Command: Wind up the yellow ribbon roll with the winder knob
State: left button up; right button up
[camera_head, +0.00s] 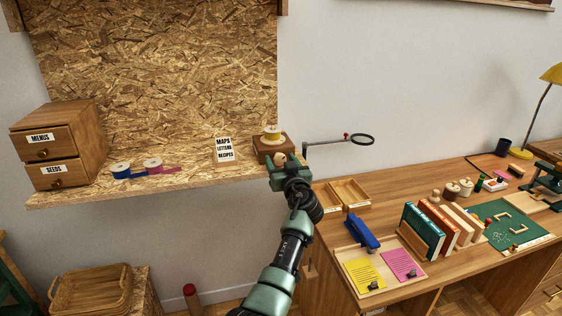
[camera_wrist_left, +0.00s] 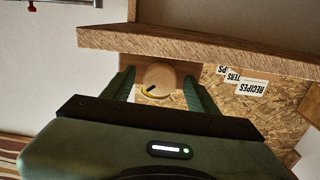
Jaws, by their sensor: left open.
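The yellow ribbon roll (camera_head: 272,131) sits on top of a wooden winder box (camera_head: 264,147) at the right end of the OSB shelf. The round wooden winder knob (camera_head: 280,158) is on the box's front. In the left wrist view the knob (camera_wrist_left: 158,80) shows as a pale disc with a dark and yellow mark. My left gripper (camera_head: 288,167) is in front of the box. In the wrist view its open fingers (camera_wrist_left: 158,92) stand on either side of the knob; whether they touch it cannot be told. My right gripper is not in view.
A label card (camera_head: 224,149) stands left of the box. A magnifier (camera_head: 362,140) on an arm sticks out to the right. The desk (camera_head: 400,190) holds books and trays.

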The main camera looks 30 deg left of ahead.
pick_arm(q)
grip_shut()
jog(key=shift+f, duration=0.1)
jog(key=shift+m+b, duration=1.05)
jog(key=shift+m, duration=0.55)
jog(key=shift+w+d+m+b, duration=0.1)
jog(key=shift+m+b, duration=0.3)
jog(key=shift+m, duration=1.4)
grip_release()
